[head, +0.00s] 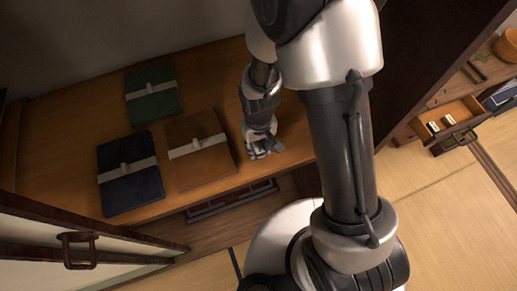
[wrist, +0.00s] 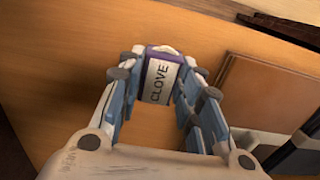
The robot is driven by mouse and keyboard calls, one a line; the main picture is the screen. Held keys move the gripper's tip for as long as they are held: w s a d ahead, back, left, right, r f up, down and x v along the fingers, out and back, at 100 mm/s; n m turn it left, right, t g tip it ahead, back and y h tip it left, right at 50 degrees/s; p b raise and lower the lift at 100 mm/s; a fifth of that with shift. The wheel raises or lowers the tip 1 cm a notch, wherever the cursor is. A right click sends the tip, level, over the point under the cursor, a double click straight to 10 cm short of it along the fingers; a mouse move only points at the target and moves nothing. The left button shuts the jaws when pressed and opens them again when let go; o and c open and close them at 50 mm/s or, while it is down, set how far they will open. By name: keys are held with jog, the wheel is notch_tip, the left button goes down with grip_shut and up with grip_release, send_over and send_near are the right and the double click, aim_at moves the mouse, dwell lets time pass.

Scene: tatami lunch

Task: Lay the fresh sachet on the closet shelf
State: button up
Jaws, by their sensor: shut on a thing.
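My gripper (head: 262,152) is shut on the sachet (wrist: 160,78), a small purple packet with a white label reading CLOVE. In the wrist view, my gripper (wrist: 158,85) has one finger on each side of it. In the head view the sachet is too small and covered to make out clearly. The closet shelf (head: 58,125) is a brown wooden board, and my gripper is over its right part, near the front edge. The shelf fills most of the wrist view (wrist: 60,70) behind the sachet. I cannot tell whether the sachet touches it.
A green folded bundle (head: 153,105), a brown one (head: 205,170) and a dark blue one (head: 130,190) lie on the shelf, left of my gripper. A sliding door (head: 60,250) stands at lower left. An open drawer (head: 450,120) is at far right.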

jog(key=shift+f, duration=1.15)
jog(key=shift+f+b, duration=0.2)
jog(key=shift+b, duration=0.2)
jog(key=o, duration=0.8)
jog(key=shift+r, duration=0.1)
